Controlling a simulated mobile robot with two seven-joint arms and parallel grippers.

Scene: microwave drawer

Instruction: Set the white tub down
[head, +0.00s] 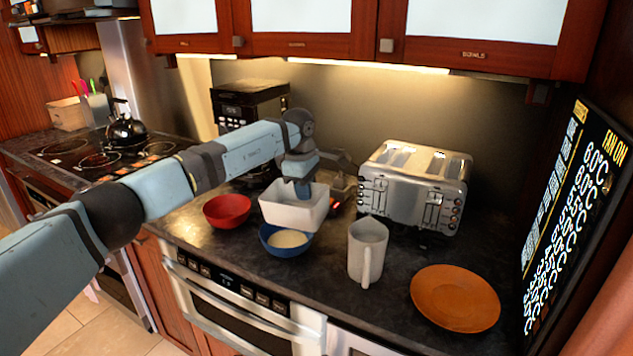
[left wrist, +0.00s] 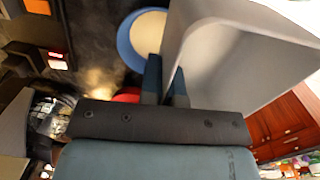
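The white tub (head: 280,212) is a rectangular open container in the middle of the head view, upright or nearly so, just behind the blue bowl. I cannot tell whether the tub's base touches the counter (head: 205,255). My right gripper is out of view.
A red bowl (head: 227,210) and a blue bowl (head: 287,241) with pale contents stand close to the tub. A white mug (head: 366,252), an orange plate (head: 455,298) and a silver toaster (head: 416,188) are to the right. A coffee machine (head: 248,103) stands behind.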

